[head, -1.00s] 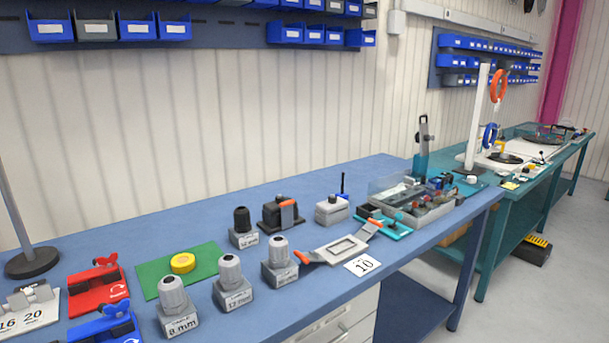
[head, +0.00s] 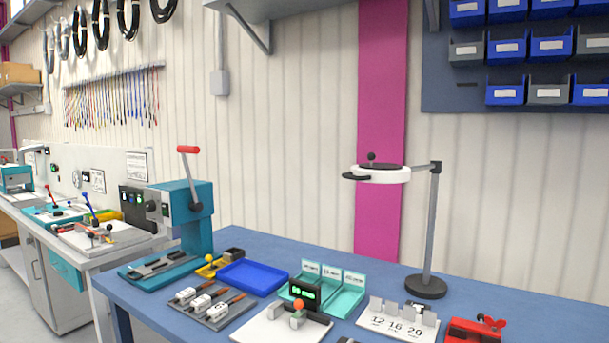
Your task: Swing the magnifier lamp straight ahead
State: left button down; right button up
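The magnifier lamp stands on the blue workbench at the right of the head view. Its round black base (head: 425,287) carries a grey upright post (head: 432,225). From the top of the post a short arm reaches left to the white ring-shaped lamp head (head: 383,174). The head has a dark disc on top with a small black knob (head: 371,157), and a black handle (head: 355,177) at its left side. The lamp head hangs in front of the magenta wall strip. Neither of my grippers is in view.
The blue bench (head: 330,250) holds a teal press with a red lever (head: 188,150), a blue tray (head: 252,277), teal card holders (head: 345,290), a white block rack (head: 400,322) and a red fixture (head: 473,330). Blue bins (head: 508,50) hang above right. Space around the lamp head is clear.

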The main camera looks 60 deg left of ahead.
aim_at(402, 175)
jog(key=u, duration=1.45)
